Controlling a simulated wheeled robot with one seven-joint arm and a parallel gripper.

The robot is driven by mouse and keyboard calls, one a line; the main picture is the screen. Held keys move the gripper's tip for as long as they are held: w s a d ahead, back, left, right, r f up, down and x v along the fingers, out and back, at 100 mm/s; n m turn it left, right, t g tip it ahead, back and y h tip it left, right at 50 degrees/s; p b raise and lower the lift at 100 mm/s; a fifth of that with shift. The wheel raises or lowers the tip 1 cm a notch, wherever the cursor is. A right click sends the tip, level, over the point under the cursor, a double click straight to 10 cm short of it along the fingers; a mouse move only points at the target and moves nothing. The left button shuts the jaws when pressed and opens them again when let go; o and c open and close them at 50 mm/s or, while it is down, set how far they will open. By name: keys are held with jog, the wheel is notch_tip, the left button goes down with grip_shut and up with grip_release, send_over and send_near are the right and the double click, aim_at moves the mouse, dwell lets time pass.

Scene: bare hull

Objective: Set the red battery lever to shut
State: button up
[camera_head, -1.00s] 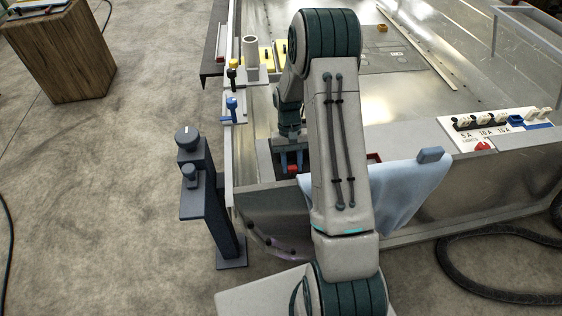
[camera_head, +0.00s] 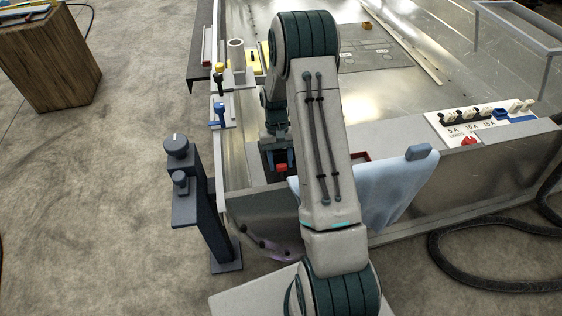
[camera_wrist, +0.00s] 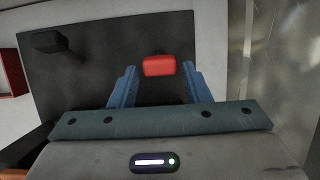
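The red battery lever shows as a red block (camera_wrist: 159,66) in the wrist view, in front of a dark panel (camera_wrist: 95,62). My gripper (camera_wrist: 158,70) has its two blue fingers apart, one to the left and one to the right of the red block. A narrow gap shows on each side, so it is open and not clamped on it. In the head view the red lever (camera_head: 281,168) is small, low in the corner of the hull, just below my gripper. My arm partly covers that area, and the lever's base is hidden.
A blue cloth (camera_head: 385,195) hangs over the hull edge right of my arm. A switch panel (camera_head: 485,122) with a red knob is farther right. A dark post (camera_head: 205,210) stands at left, near blue and yellow valves (camera_head: 218,108). A black hose (camera_head: 480,275) lies on the floor.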

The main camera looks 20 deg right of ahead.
jog(key=shift+o, duration=0.3)
jog(key=shift+s, duration=0.1)
jog(key=shift+r, duration=0.35)
jog(key=p+v, duration=0.2)
jog(key=v, duration=1.1)
